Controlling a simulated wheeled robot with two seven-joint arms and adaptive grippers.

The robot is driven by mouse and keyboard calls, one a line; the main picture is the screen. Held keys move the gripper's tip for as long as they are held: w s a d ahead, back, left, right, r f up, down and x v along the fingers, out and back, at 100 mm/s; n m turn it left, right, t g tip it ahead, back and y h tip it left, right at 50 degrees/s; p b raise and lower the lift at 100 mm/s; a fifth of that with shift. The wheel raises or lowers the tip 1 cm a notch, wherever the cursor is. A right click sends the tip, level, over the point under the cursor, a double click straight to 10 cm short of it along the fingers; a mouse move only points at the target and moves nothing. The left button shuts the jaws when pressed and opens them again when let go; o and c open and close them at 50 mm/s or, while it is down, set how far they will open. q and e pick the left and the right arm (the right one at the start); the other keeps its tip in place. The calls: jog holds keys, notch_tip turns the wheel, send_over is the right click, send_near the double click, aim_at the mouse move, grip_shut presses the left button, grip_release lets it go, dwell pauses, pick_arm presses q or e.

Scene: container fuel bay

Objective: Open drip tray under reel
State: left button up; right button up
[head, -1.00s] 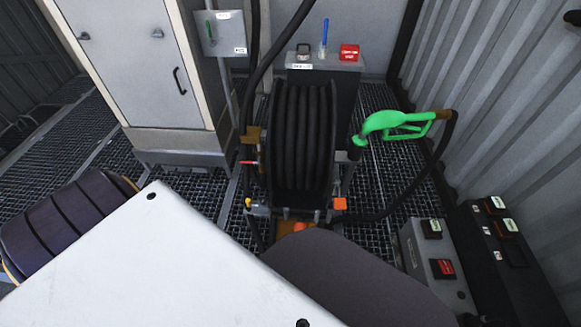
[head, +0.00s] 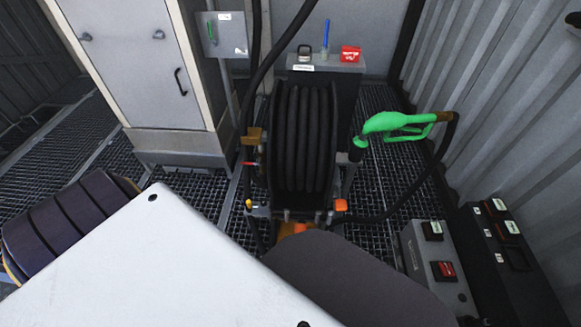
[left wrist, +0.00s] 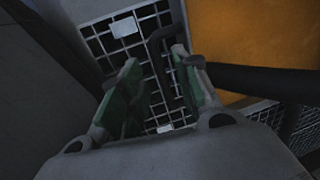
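The hose reel (head: 303,140) with its black hose stands in the middle of the head view. A strip of orange (head: 292,228) shows low under the reel and looks like the drip tray; most of it is hidden behind my own body. In the left wrist view, my left gripper (left wrist: 157,75) is open, its two green-padded fingers apart. A dark bent bar (left wrist: 158,58), perhaps a handle, shows between and beyond the fingertips; I cannot tell if they touch it. An orange surface (left wrist: 240,40) is to the right of the fingers. My right gripper is in neither view.
A green fuel nozzle (head: 390,123) is at the reel's right, its hose looping down. A grey cabinet (head: 140,60) stands at the back left. Control boxes (head: 435,262) are at the lower right near the corrugated wall (head: 510,110). The floor is metal grating (head: 395,190).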

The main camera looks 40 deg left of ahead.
pick_arm(q)
notch_tip(320, 180, up, 11)
jog(key=s+d, duration=0.1)
jog(key=shift+s+f, duration=0.2)
jog(key=shift+s, duration=0.15)
dwell(0.7)
dwell(0.6)
